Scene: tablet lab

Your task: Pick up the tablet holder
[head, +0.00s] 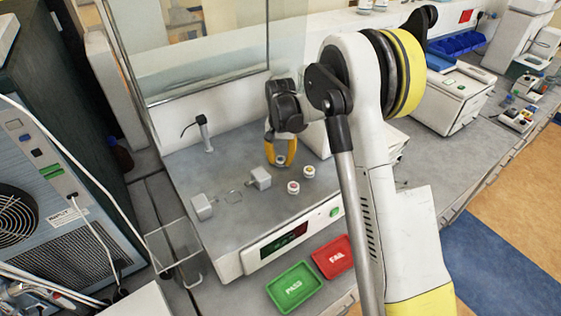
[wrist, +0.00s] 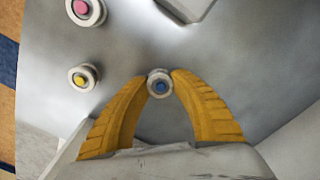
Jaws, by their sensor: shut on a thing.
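My gripper (head: 280,159) reaches down over the grey metal top of the testing machine. In the wrist view its two yellow fingers (wrist: 159,85) are closed on a small round white tablet holder (wrist: 160,83) with a blue tablet in its middle. The fingertips touch the holder on both sides. In the head view the held holder is small between the fingertips, and I cannot tell whether it touches the surface. Two similar holders stand apart from it, one with a pink tablet (wrist: 81,8) and one with a yellow tablet (wrist: 79,77).
Two grey blocks (head: 261,178) stand left of the loose holders. A green PASS tray (head: 294,304) and a red FAIL tray (head: 346,268) lie in front of the machine. A glass shield (head: 210,45) rises behind. My arm covers the right side of the machine.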

